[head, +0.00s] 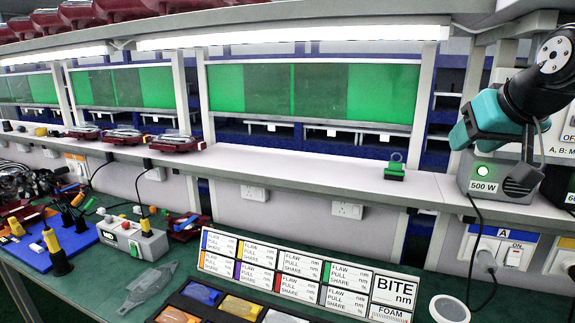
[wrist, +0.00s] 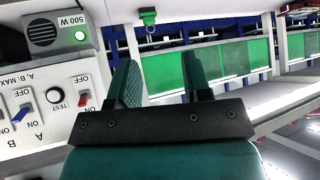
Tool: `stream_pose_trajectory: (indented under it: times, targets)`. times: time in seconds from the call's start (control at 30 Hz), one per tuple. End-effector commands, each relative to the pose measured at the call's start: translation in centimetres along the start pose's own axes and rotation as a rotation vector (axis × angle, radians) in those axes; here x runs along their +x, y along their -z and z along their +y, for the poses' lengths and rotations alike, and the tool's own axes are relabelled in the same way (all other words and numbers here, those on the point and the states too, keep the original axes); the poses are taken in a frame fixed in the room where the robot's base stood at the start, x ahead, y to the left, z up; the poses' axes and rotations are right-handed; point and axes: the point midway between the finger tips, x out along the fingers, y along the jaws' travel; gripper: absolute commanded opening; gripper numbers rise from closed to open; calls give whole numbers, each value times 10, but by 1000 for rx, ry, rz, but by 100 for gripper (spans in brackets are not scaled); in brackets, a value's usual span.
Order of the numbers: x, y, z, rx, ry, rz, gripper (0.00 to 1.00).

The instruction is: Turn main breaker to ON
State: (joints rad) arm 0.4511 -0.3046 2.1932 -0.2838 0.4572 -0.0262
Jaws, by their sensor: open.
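My gripper (head: 458,137) is teal and black, at the upper right of the head view, above the shelf and the 500 W box. In the wrist view my gripper (wrist: 160,85) has its two fingers apart with nothing between them. A white panel (wrist: 40,95), upside down in the wrist view, lies left of the fingers. It carries a red switch (wrist: 84,100) with OFF lettering by it, a blue switch (wrist: 21,114) and a black TEST knob (wrist: 55,96). I cannot tell for sure which is the main breaker or its position. In the head view, my arm covers much of this panel (head: 566,125).
The grey 500 W box (head: 468,187), with a lit green lamp, stands on the shelf below my gripper. A green clip-like item (head: 394,171) sits to its left. A socket plate A (head: 488,243) is below. The shelf middle is clear; the bench (head: 235,290) holds labelled bins.

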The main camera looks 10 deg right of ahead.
Motion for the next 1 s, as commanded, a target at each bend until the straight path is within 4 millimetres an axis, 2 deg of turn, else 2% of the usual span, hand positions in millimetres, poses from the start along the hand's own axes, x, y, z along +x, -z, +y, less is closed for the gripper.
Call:
stream_pose_trajectory:
  times: [0.03,0.1,0.23,0.3,0.4,0.5,0.6,0.67,1.0]
  targets:
    - [18,-32,-33,-55,81,-70,45]
    - [28,-72,-73,-129,181,-168,45]
    - [33,-154,-136,-284,351,-356,45]
    - [28,-197,-159,-369,428,-453,45]
    - [16,-250,-180,-478,511,-570,45]
    - [6,-284,-189,-556,562,-652,45]
    - [-2,-302,-194,-597,587,-694,45]
    - [-4,-306,-194,-608,592,-706,45]
    - [-4,-306,-194,-607,592,-706,45]
